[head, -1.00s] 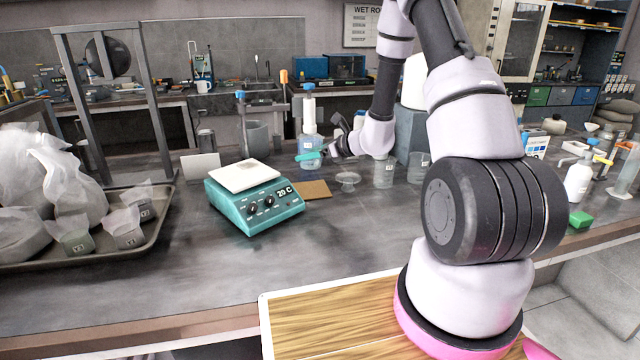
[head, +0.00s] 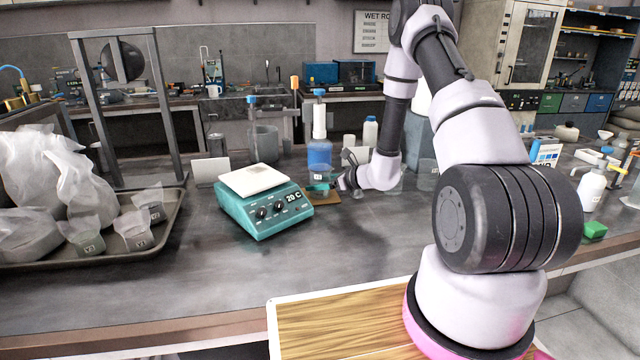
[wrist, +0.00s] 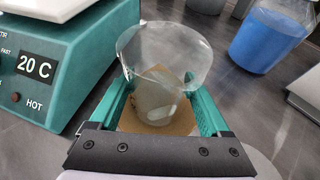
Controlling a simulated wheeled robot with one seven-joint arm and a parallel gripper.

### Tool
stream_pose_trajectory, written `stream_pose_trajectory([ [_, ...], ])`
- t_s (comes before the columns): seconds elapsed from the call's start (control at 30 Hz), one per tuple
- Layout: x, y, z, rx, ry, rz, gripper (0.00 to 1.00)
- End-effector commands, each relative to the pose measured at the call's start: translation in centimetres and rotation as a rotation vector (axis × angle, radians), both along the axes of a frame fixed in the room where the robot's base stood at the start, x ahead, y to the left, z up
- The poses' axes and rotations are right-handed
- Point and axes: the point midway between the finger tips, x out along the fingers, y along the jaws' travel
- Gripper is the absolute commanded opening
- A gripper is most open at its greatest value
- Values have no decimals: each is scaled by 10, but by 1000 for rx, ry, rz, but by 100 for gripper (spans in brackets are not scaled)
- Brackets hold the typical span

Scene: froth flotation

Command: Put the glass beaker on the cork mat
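My gripper (head: 322,187) is low over the bench, just right of the teal hotplate. In the wrist view its teal fingers lie on both sides of the clear glass beaker (wrist: 165,50), and the gripper looks shut on it. The beaker is upright and looks empty. The brown cork mat (head: 327,198) lies under the gripper; in the wrist view the mat (wrist: 180,127) shows below and through the beaker. I cannot tell whether the beaker's base touches the mat. In the head view the beaker is hard to make out.
The hotplate (head: 262,212), reading 20 C, stands close on the left. A container of blue liquid (head: 320,155) stands just behind the mat. A tray (head: 165,222) with bags and cups is at far left. The front bench is clear.

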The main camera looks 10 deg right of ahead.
Motion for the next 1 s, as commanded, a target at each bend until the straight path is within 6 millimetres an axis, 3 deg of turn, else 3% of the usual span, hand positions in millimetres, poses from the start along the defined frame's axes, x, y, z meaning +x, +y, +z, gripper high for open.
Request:
stream_pose_trajectory([
  [0.07, 0, 0, 0, -1, 1, 0, 100],
  [0.43, -5, -7, 7, -2, 0, -3, 100],
  [0.8, -55, -56, 36, -2, 0, -3, 100],
  [1.0, -73, -74, 46, -1, 0, -1, 100],
])
